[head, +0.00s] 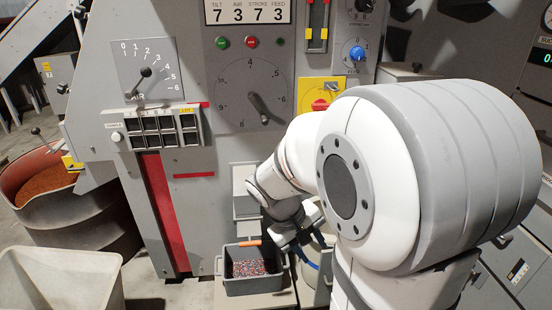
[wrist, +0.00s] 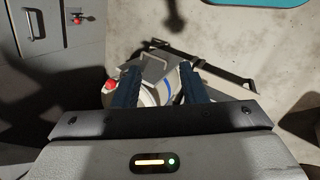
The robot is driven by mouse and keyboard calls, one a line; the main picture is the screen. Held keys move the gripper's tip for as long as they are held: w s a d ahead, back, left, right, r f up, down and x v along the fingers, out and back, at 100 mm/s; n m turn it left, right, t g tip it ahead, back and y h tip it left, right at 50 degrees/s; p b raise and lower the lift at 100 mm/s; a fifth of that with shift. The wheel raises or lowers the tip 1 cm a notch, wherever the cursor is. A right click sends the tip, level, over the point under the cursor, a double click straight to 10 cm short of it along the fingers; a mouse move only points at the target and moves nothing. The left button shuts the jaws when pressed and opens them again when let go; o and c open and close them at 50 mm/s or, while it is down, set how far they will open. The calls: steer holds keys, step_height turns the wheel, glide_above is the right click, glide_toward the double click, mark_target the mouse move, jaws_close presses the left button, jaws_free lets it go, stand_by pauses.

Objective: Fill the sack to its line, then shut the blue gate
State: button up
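My gripper (head: 303,238) hangs low in front of the machine, right of the small grey bin, partly hidden by my arm. In the wrist view its two dark blue fingers (wrist: 158,72) stand apart. A pale rounded object (wrist: 150,97) with a blue stripe shows beyond and between them; I cannot tell whether they touch it. In the head view a pale container (head: 318,270) with blue parts beside it is mostly hidden behind my arm. I cannot tell whether this is the sack. Its fill line and level do not show clearly, and I cannot identify the blue gate.
A grey bin (head: 254,285) holds mixed granules. The machine's panel carries a large dial (head: 252,96) and a row of switches. A drum (head: 80,222) of copper-coloured granules and a pale empty-looking bin (head: 62,282) stand left. A red knob (wrist: 110,86) lies beside the left finger.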

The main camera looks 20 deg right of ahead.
steer(key=w+d+f+n+t+h+p, duration=0.1)
steer(key=w+d+f+n+h+p, duration=0.1)
steer(key=w+d, duration=0.5)
steer(key=w+d+f+n+t+h+p, duration=0.1)
steer(key=w+d+h, duration=0.4)
steer(key=d, duration=0.5)
steer(key=w+d+f+n+t+h+p, duration=0.1)
steer(key=w+d+f+n+h+p, duration=0.2)
steer(key=w+d+f, duration=0.2)
steer(key=shift+w+d+f+n+p, duration=0.15)
steer(key=shift+w+d+f+p, duration=0.05)
steer(key=shift+w+d, duration=0.75)
steer(key=shift+w+d+f+n+p, duration=0.15)
steer(key=shift+w+d, duration=0.6)
steer(key=shift+w, duration=0.3)
steer(key=shift+c, duration=0.6)
jaws_close()
steer(key=shift+s+f, duration=0.1)
